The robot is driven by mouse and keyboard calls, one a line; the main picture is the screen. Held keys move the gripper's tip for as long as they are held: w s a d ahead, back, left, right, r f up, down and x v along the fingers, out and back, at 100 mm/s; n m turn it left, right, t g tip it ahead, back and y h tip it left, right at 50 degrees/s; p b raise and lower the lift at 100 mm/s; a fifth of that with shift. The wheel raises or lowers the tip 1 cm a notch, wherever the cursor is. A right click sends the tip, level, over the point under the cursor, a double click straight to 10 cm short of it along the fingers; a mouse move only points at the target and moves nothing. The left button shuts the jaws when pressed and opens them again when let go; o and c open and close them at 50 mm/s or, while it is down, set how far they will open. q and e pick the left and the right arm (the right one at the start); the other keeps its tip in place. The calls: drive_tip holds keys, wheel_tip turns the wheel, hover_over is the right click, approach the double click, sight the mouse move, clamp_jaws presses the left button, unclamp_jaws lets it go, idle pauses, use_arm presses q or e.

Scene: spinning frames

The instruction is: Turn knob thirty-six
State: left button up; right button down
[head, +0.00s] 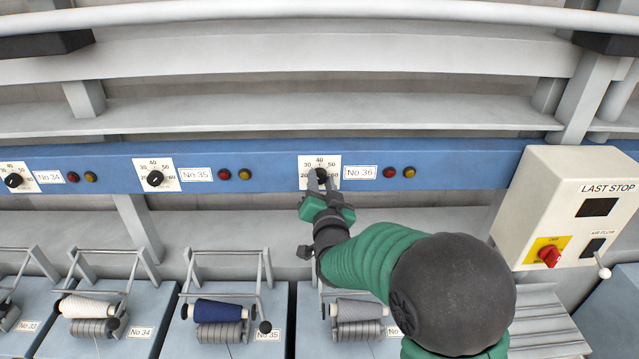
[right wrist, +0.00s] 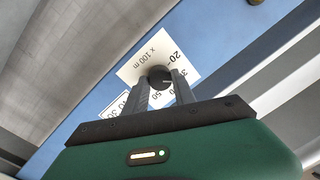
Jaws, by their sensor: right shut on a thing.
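Knob thirty-six (head: 322,174) is a black dial on a white scale plate, on the blue rail beside the label No 36 (head: 360,172). My right gripper (head: 321,180) reaches up to it from below and is shut on it, hiding part of the knob and the plate's lower edge. In the right wrist view the black knob (right wrist: 159,77) sits between the two grey fingertips (right wrist: 160,88) in front of the white plate (right wrist: 140,62). My left gripper is not in view.
Knobs No 35 (head: 155,178) and No 34 (head: 14,180) are on the same rail to the left. Red (head: 389,172) and amber (head: 409,171) lamps are right of the label. A LAST STOP box (head: 560,190) stands at right. Thread spools (head: 217,311) lie below.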

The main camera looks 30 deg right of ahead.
drive_tip(key=shift+a+f+n+b, duration=0.1)
drive_tip(key=shift+f+n+b, duration=0.3)
drive_tip(key=shift+b, duration=0.1)
drive_tip(key=shift+r, duration=0.1)
drive_tip(key=c, duration=1.2)
unclamp_jaws()
drive_tip(key=shift+c, duration=0.2)
drive_tip(key=shift+o, duration=1)
drive_tip(key=shift+w, duration=0.3)
drive_tip(key=shift+d, duration=0.2)
